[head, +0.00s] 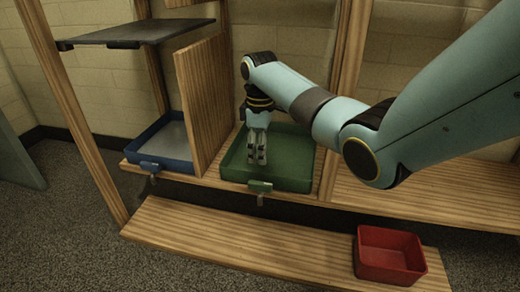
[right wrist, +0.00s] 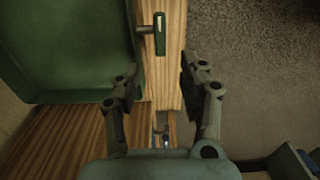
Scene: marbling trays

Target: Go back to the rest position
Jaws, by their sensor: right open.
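My right gripper (head: 257,161) points down over the left part of the green tray (head: 295,184) in the head view. In the right wrist view the right gripper (right wrist: 160,72) has its two fingers spread apart, with nothing between them but the wooden shelf below. There the green tray (right wrist: 75,97) is at the upper left, and its green front tap (right wrist: 159,35) shows beyond the fingertips. I cannot tell the gripper's exact height above the tray. My left gripper is in neither view.
A blue tray (head: 160,166) sits on the shelf left of the wooden divider (head: 205,110). A dark panel (head: 125,32) hangs above it. A wooden post (head: 349,70) stands behind my right arm. A red bin (head: 388,263) sits on the lower plank (head: 220,243), otherwise clear.

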